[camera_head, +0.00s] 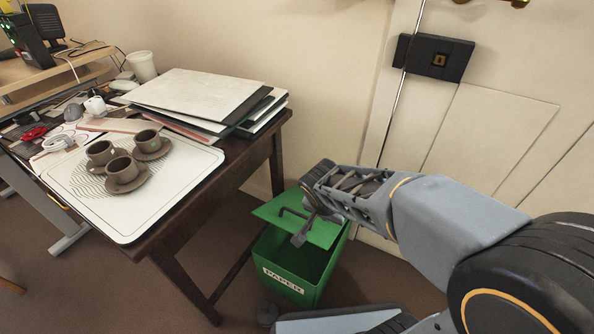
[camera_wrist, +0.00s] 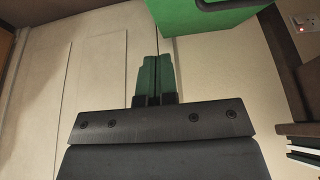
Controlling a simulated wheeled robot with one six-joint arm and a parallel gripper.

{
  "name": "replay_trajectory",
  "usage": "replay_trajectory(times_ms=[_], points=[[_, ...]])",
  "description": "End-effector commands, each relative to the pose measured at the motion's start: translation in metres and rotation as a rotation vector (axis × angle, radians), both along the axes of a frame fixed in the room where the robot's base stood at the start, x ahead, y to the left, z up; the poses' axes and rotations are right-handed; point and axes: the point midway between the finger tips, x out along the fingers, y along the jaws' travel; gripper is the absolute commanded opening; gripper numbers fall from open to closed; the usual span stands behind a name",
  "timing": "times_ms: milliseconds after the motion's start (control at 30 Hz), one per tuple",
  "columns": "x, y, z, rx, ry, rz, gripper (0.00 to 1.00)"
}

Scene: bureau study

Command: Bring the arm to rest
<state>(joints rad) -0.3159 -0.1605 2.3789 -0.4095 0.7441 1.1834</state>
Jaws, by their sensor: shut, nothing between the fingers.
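My gripper (camera_head: 300,238) is at the end of my arm, which reaches in from the right in the head view. Its fingers point down in front of the green lid, apart from anything as far as I can tell. In the wrist view the two green-padded fingers (camera_wrist: 155,78) are pressed together with nothing between them. The green bin (camera_head: 287,288), labelled PAPER, stands on the floor with its opening partly showing. Its green lid (camera_head: 322,233) with a dark handle is at the back of the opening. A green surface with a dark handle (camera_wrist: 232,4) shows at the top of the wrist view.
A dark wooden table (camera_head: 180,238) at left holds a white tray (camera_head: 190,182) with several brown cups on saucers, and a stack of folders (camera_head: 205,95). A pale door (camera_head: 480,130) with a black lock is behind my arm.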

Motion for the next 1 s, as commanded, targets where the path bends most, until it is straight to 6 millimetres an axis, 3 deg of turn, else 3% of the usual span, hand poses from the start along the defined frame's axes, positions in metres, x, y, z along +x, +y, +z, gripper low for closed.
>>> replay_trajectory(times_ms=[167,267,800,1000], points=[[-0.001,-0.001,0.008,0.0,0.001,0.004,0.0],[-0.003,-0.004,0.034,0.002,0.005,0.021,0.0],[-0.042,-0.038,0.286,0.014,0.054,0.331,0.0],[-0.056,-0.045,0.362,0.017,0.05,0.455,0.0]])
